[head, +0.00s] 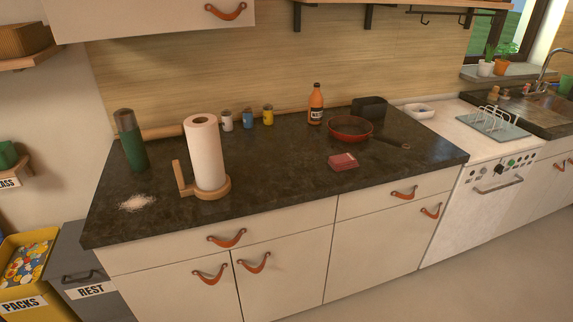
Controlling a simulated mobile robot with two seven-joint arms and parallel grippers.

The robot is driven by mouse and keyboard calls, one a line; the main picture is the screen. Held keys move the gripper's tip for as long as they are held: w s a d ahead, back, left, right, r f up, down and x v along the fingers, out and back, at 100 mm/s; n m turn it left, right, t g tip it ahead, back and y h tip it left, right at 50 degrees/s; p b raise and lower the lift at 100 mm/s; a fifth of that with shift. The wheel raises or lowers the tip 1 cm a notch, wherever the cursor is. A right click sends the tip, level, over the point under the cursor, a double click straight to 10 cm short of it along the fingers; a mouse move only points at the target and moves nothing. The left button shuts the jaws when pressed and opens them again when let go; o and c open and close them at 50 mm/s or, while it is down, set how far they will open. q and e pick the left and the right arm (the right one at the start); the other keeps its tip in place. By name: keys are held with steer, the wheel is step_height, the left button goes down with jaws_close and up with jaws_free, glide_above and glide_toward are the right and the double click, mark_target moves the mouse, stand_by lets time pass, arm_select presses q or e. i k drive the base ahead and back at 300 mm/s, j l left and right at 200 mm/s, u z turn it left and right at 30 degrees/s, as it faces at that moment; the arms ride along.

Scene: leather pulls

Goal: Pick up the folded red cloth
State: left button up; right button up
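The folded red cloth (343,162) lies flat on the dark countertop (285,180), a little back from the front edge. It is a small, roughly square red bundle with a paler front side. A red pan (350,127) stands just behind it, apart from it. Neither of my grippers shows in the head view, and nothing touches the cloth.
A paper towel roll on a wooden holder (206,155) stands left of the cloth. A dark green bottle (131,140), an orange bottle (315,104) and small jars stand further off. White crumbs (138,202) lie at left. The counter in front of the cloth is clear.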

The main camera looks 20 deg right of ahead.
mark_target(340, 162)
steer(key=i+l+u, duration=0.1)
steer(key=l, duration=0.25)
steer(key=i+l, duration=0.15)
steer(key=l, duration=0.25)
steer(key=i+l+u, duration=0.15)
steer(key=l, duration=0.6)
steer(key=i+u, duration=0.05)
